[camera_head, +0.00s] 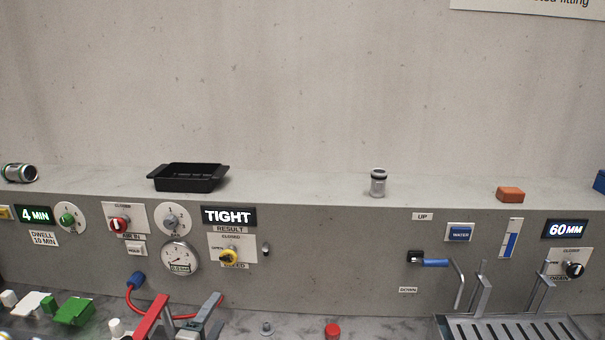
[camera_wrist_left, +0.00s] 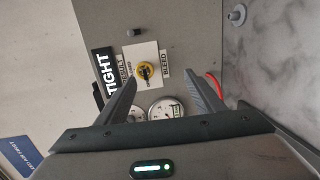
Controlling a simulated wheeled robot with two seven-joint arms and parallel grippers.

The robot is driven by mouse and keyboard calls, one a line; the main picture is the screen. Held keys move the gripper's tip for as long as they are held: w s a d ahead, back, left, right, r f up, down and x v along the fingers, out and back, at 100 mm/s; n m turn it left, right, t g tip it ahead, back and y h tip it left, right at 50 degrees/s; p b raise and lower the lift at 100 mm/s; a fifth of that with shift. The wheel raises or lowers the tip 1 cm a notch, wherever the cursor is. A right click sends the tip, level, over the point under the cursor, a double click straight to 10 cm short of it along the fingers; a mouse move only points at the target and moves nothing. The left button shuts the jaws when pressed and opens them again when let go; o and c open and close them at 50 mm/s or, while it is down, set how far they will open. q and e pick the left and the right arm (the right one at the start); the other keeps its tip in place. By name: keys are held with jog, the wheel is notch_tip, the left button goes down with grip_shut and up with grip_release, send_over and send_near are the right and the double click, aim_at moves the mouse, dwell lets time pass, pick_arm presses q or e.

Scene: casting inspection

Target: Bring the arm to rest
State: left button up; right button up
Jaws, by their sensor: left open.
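Beyond the fingers are the yellow bleed knob (camera_wrist_left: 145,70) and the white gauge (camera_wrist_left: 166,108), partly hidden by the gripper. My right gripper is in neither view.
A black tray (camera_head: 188,178), a metal fitting (camera_head: 378,184) and an orange block (camera_head: 510,194) stand on the ledge. A slatted rack (camera_head: 515,328) is at right.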

pick_arm(q)
jog(key=s+d+f+m+g+h, duration=0.1)
jog(key=s+d+f+m+g, duration=0.3)
jog(key=s+f+m, duration=0.6)
jog(key=s+a+f+m+g+y, duration=0.1)
jog(key=s+f+m+g, duration=0.15)
jog(key=s, duration=0.85)
jog(key=s+f+m+g+y, duration=0.1)
jog(key=s+m+g, duration=0.25)
jog(key=s, duration=0.75)
jog(key=s+a+f+m+g+y, duration=0.1)
jog(key=s+m+g, duration=0.2)
jog(key=s, duration=0.8)
notch_tip(320, 180, down, 37)
jog(key=s+g+b, duration=0.1)
jog(key=s+b, duration=0.1)
jog(key=b, duration=0.6)
jog(key=s+a+f+b, duration=0.1)
jog(key=s+f+b, duration=0.3)
jog(key=s+f, duration=0.5)
jog(key=s+a+f+g+b, duration=0.1)
jog(key=s+a+f+b, duration=0.1)
jog(key=s+f, duration=0.6)
notch_tip(320, 180, down, 8)
jog(key=shift+s+r+g+b, duration=0.2)
jog(key=shift+s+g+b, duration=0.15)
jog(key=shift+b, duration=0.5)
